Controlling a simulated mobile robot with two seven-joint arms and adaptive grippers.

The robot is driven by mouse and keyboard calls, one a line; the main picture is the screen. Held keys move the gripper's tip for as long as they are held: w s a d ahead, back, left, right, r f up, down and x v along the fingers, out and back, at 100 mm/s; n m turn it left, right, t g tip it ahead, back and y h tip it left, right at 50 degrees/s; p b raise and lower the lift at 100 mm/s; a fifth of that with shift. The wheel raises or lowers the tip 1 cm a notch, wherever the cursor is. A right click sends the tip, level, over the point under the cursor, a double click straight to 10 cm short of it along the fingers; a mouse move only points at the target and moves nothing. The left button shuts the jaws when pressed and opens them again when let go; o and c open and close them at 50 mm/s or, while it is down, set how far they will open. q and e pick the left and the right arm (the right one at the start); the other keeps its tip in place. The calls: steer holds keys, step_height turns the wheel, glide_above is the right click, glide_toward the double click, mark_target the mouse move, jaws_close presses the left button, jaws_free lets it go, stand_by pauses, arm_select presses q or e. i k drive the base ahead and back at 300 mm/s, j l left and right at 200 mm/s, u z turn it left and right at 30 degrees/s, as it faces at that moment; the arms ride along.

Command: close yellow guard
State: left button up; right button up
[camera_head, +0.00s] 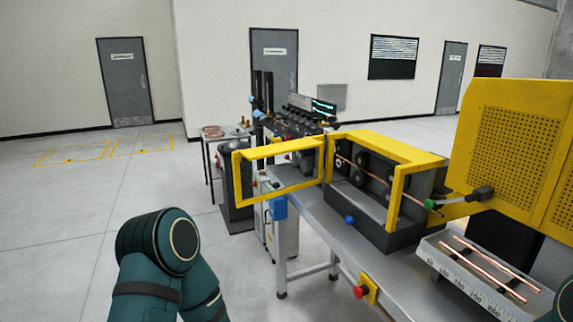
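The yellow guard (280,148) is a framed, see-through door on the machine in the middle of the view. It stands open, swung out to the left from the left end of the yellow housing (385,147). The front of the housing is uncovered, and dark rollers (362,161) and a copper tube (412,197) show inside. My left arm rises at the lower left, bent at a dark green joint, in front of and left of the guard and apart from it in the picture. Neither gripper is in view.
A grey bench (325,217) carries the machine, with a red button (359,291) on its front. A tray (455,268) of copper tubes sits at the right, below a perforated yellow panel (515,150). A small table (212,133) stands behind. The floor at left is clear.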

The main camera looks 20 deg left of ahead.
mark_target(255, 153)
steer(key=i+j+z, duration=0.1)
steer(key=i+j, duration=0.15)
steer(key=i+j+z, duration=0.1)
steer(key=j, duration=0.35)
steer(key=i+j, duration=0.3)
steer(key=i+j+z, duration=0.15)
steer(key=j, duration=0.3)
steer(key=i+j+z, duration=0.1)
steer(key=i+j, duration=0.15)
steer(key=j, duration=0.15)
steer(key=i+j+z, duration=0.15)
steer(key=j, duration=0.2)
steer(key=i+j+z, duration=0.15)
steer(key=j, duration=0.2)
steer(key=i+j+z, duration=0.1)
steer(key=j, duration=0.3)
steer(key=i+j+z, duration=0.15)
steer(key=j, duration=0.25)
steer(key=i+j+z, duration=0.15)
steer(key=j, duration=0.25)
steer(key=j+z, duration=0.3)
steer(key=k+j+z, duration=0.15)
steer(key=j+z, duration=0.15)
steer(key=k, duration=0.35)
